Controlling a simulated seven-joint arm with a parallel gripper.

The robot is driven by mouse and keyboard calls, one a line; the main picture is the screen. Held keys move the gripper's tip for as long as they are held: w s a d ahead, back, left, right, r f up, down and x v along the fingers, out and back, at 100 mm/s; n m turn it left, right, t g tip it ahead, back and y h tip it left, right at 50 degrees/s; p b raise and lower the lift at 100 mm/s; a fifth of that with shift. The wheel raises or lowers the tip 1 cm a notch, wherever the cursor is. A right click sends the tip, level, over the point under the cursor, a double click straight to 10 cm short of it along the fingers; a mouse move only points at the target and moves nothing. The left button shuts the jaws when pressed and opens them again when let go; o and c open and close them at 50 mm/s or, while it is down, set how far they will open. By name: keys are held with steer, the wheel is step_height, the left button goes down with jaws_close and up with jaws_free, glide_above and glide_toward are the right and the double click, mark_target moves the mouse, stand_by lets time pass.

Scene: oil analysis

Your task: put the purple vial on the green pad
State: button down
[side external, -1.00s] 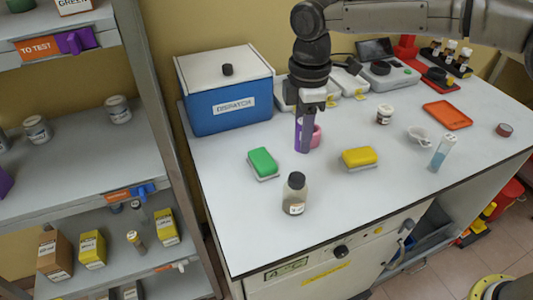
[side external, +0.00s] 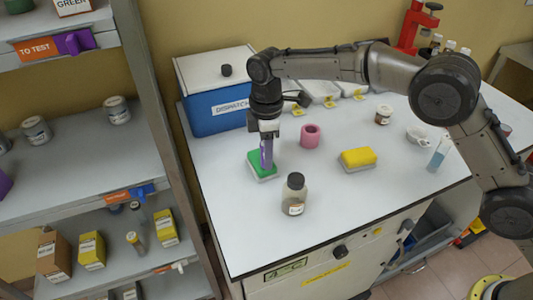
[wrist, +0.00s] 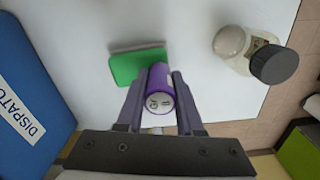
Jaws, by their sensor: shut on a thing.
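My gripper (side external: 267,160) is shut on the purple vial, which shows between the fingers in the wrist view (wrist: 160,86) with its labelled white end toward the camera. In the side view the fingers mostly hide the vial (side external: 266,152). The gripper points down at the green pad (side external: 257,171), which lies on the white bench. The wrist view shows the green pad (wrist: 128,66) just beyond and partly behind the vial. I cannot tell whether the vial touches the pad.
A bottle with a dark cap (side external: 295,196) stands right and in front of the pad. A yellow pad (side external: 358,158) lies further right, and a pink ring (side external: 310,136) behind. The blue DISPATCH box (side external: 213,110) stands behind left.

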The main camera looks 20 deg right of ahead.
steer(key=shift+f, duration=0.2)
steer(key=c, duration=0.5)
jaws_free()
steer(key=shift+f, duration=0.1)
steer(key=shift+c, duration=0.2)
step_height(320, 180, up, 12)
steer(key=shift+r, duration=0.2)
